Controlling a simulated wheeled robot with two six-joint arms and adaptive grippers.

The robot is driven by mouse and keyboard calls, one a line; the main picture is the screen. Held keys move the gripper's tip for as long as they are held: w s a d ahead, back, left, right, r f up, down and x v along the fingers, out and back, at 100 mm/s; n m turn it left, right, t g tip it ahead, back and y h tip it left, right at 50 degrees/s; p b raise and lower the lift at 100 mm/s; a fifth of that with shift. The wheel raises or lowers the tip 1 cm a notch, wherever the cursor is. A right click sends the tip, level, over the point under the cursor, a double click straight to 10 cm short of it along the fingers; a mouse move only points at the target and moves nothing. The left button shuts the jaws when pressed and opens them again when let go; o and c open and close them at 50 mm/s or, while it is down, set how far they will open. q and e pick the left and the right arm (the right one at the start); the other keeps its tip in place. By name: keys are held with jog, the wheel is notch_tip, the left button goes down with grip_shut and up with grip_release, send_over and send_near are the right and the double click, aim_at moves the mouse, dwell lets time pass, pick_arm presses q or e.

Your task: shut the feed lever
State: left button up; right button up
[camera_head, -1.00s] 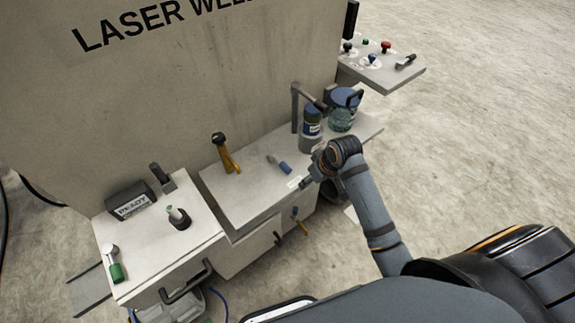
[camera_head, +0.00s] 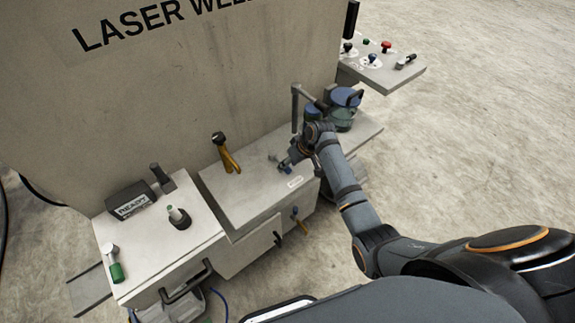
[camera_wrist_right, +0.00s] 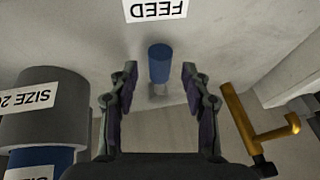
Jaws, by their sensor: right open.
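The feed lever (camera_head: 286,170) has a blue grip and sits on the pale bench top, partly hidden by my right gripper in the head view. In the right wrist view its blue grip (camera_wrist_right: 159,62) stands just beyond and between the fingertips, with a FEED label (camera_wrist_right: 156,9) near it. My right gripper (camera_wrist_right: 159,72) is open, with a finger on each side of the blue grip; no contact is visible. In the head view my right gripper (camera_head: 291,160) is over the lever. My left gripper is not in view.
A yellow lever (camera_head: 229,160) stands left of the feed lever. A cylinder with a SIZE label (camera_wrist_right: 42,105) is close on the wrist view's left. A grey post (camera_head: 295,108) and blue-topped container (camera_head: 346,97) stand behind. A READY box (camera_head: 130,199) is far left.

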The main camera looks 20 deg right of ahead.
jog(key=shift+x, duration=0.8)
grip_shut()
